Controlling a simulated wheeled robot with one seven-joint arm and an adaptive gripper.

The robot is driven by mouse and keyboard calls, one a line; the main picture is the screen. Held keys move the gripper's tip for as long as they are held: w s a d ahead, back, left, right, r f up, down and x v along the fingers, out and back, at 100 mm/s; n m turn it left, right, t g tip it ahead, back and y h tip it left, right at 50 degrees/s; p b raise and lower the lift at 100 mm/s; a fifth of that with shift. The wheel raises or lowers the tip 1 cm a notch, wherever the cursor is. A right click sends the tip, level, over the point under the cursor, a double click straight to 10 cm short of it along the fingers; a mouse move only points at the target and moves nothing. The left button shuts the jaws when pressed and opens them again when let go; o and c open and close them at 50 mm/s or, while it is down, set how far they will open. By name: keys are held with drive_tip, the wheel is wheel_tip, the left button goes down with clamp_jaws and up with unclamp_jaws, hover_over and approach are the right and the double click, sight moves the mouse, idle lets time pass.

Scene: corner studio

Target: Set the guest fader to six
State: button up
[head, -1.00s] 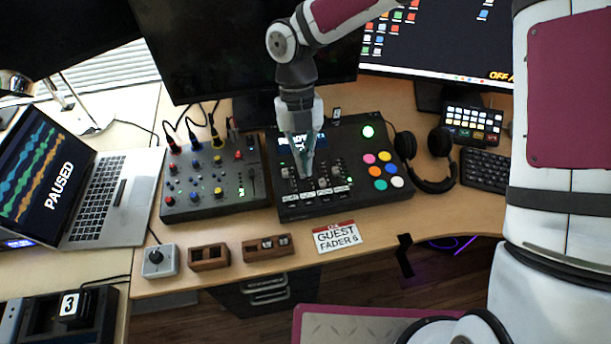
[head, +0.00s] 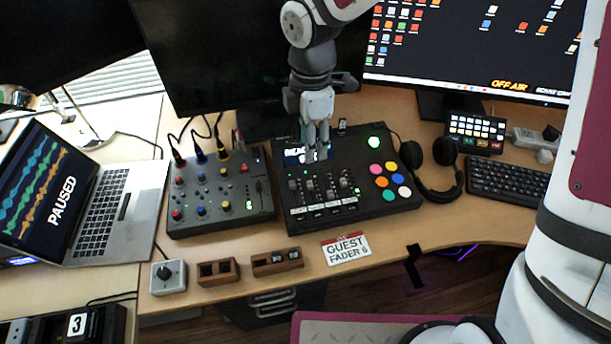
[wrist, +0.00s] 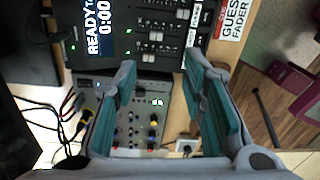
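The black fader console (head: 385,213) stands on the desk, with several faders (head: 330,188) above a strip of white labels. I cannot read which label is the guest's. The wrist view shows the faders (wrist: 152,38) at the top, with the display reading READY beside them. A card (head: 347,248) reading GUEST FADER 6 lies at the desk's front edge. My gripper (head: 317,152) is above the console's back part, near its display, and partly hides it. In the wrist view my gripper (wrist: 160,78) has its teal-padded fingers apart with nothing between them.
A grey knob mixer (head: 220,195) with cables stands left of the console. Headphones (head: 436,170) and a keyboard (head: 508,186) are to the right. Monitors stand behind.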

sight(310, 183)
drive_tip(key=shift+m, duration=0.7)
wheel_tip(310, 183, down, 14)
drive_tip(key=shift+w+r+b, duration=0.15)
drive_tip(key=shift+r+b, duration=0.1)
drive_tip(key=shift+b, duration=0.6)
clamp_jaws()
